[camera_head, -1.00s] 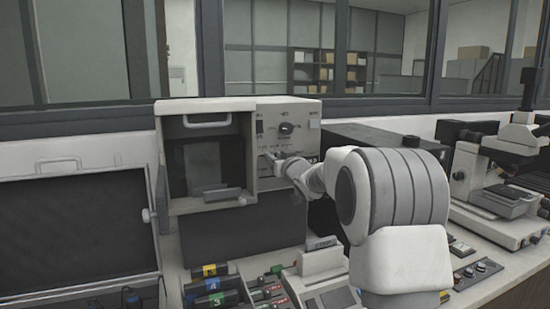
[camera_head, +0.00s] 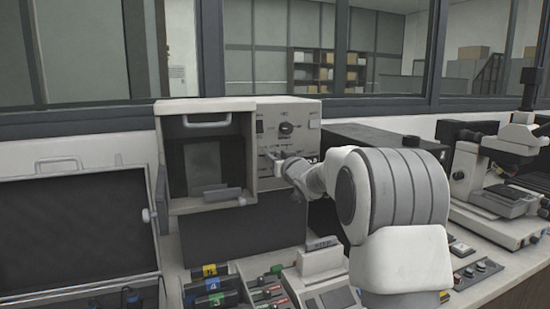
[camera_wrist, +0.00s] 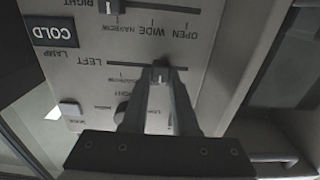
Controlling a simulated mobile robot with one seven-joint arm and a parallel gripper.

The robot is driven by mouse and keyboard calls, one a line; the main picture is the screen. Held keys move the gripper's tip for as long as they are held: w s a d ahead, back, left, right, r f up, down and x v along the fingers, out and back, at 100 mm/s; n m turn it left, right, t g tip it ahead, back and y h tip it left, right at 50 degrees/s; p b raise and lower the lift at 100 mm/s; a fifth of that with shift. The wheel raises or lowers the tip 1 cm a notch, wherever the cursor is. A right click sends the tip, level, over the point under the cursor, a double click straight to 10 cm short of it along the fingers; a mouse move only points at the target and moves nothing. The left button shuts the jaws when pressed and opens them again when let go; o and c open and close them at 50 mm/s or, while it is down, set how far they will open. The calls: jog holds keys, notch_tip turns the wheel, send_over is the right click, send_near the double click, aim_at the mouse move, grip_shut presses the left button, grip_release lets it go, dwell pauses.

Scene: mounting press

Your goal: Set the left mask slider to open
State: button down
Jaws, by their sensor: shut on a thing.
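The left mask slider's dark knob (camera_wrist: 160,72) sits in a horizontal slot beside the LEFT label in the wrist view, where the panel lettering is upside down. My gripper (camera_wrist: 160,78) is shut on this knob, which stands right of the slot's middle, short of the slot's right end. My fingers hide part of the scale by this slot. The neighbouring scale reads NARROW, WIDE, OPEN from left to right. The right slider's knob (camera_wrist: 111,5) is at the top edge. In the head view my gripper (camera_head: 276,157) reaches the press's front panel (camera_head: 305,120).
The press's open chamber (camera_head: 200,165) is left of the panel. A microscope (camera_head: 505,165) stands right. Coloured-label items (camera_head: 215,285) lie in front.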

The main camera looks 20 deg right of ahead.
aim_at(261, 154)
jog(key=shift+s+a+f+b, duration=0.1)
jog(key=shift+s+a+b, duration=0.05)
jog(key=shift+a+b, duration=0.95)
jog(key=shift+a, duration=0.4)
jog(key=c, duration=0.7)
grip_release()
jog(key=shift+a, duration=0.1)
jog(key=shift+p, duration=0.3)
